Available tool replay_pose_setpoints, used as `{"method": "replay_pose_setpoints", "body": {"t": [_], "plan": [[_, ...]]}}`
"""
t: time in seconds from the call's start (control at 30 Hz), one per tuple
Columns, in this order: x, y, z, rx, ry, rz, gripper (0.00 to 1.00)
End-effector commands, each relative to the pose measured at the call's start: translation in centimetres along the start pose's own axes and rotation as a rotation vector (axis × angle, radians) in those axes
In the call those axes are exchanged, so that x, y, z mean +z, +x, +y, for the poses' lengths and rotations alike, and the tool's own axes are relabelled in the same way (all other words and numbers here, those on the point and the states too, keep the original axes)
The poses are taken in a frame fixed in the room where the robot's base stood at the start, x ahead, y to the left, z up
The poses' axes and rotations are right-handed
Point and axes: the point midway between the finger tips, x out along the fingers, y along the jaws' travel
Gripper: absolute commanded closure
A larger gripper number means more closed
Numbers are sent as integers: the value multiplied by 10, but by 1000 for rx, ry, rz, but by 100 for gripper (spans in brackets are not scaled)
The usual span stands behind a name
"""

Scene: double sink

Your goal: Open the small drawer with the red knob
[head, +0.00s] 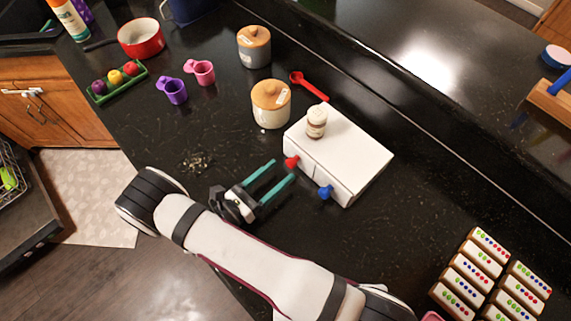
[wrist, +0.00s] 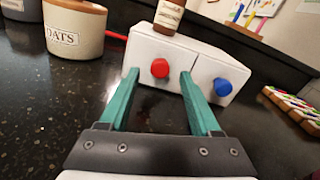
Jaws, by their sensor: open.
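A small white drawer box (head: 345,155) stands on the black counter, with two drawer fronts facing my gripper. The red knob (head: 291,162) is on the left drawer and the blue knob (head: 325,192) on the right one; both drawers look closed. In the wrist view the red knob (wrist: 160,68) shows just ahead, between the lines of the fingers and left of centre. The blue knob (wrist: 222,87) is to the right, beyond the right finger. My gripper (head: 283,170) has teal fingers, open and empty, with the tips close in front of the box. In the wrist view its fingers (wrist: 160,78) are spread apart.
A small brown jar with a white lid (head: 316,122) stands on the box. An oats canister (head: 271,104), a red spoon (head: 309,86) and a grey canister (head: 254,47) are behind and left. Domino-like blocks (head: 490,275) lie at the right. Dark crumbs (head: 197,162) lie left of my gripper.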

Motion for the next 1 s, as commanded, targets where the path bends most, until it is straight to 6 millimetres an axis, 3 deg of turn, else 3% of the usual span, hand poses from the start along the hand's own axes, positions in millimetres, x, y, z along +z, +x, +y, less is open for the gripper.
{"method": "replay_pose_setpoints", "body": {"t": [0.2, 0.53, 0.87, 1.0], "plan": [[0, 28, 0, -1, 0, 0, 36], [0, 33, 0, 0, 1, 0, 38], [0, 32, 0, -1, 1, 0, 97], [0, 32, 0, -1, 1, 0, 100]]}}
